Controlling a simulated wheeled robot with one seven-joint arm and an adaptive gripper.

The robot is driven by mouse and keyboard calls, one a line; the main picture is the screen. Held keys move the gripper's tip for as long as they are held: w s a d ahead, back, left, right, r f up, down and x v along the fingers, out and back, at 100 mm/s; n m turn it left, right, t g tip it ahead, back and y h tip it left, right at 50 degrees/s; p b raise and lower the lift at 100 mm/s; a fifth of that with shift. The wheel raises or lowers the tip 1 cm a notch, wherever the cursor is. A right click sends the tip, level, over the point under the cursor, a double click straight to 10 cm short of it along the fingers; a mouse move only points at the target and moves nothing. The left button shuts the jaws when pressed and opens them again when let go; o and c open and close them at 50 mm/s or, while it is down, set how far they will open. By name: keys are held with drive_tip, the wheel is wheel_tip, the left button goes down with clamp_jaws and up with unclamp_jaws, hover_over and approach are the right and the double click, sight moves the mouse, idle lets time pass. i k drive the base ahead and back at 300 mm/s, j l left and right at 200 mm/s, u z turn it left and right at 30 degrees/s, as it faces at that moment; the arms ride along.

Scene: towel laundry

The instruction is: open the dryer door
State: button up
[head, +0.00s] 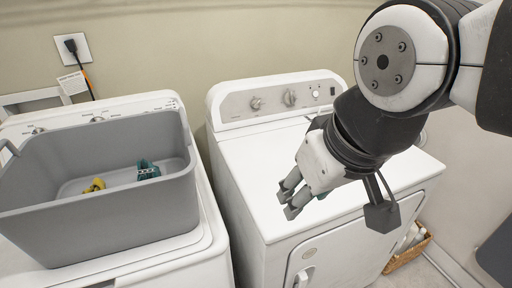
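The white dryer (262,175) stands right of centre in the head view, with a control panel of knobs at its back. Its door (345,255) is on the front face, shut as far as I can see, and its lower part is cut off by the picture's bottom edge. A light door handle (305,277) shows at the door's left side. My gripper (286,203) is above the dryer's top, near its front edge. Its two fingers point down and left, a little apart, with nothing between them. It is clear of the handle, which lies lower in the picture.
A white washer (215,240) stands left of the dryer. A grey basket (100,215) on it holds a yellow item (95,185) and a teal item (148,170). A wicker basket (408,254) stands on the floor right of the dryer. The wall is close behind.

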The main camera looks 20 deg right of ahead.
sight(329, 258)
drive_tip(key=j, duration=0.4)
drive_tip(key=k+j, duration=0.15)
drive_tip(key=j, duration=0.25)
drive_tip(key=j+z, duration=0.1)
drive_tip(key=j, duration=0.3)
drive_tip(key=k+j, duration=0.15)
drive_tip(key=j, duration=0.25)
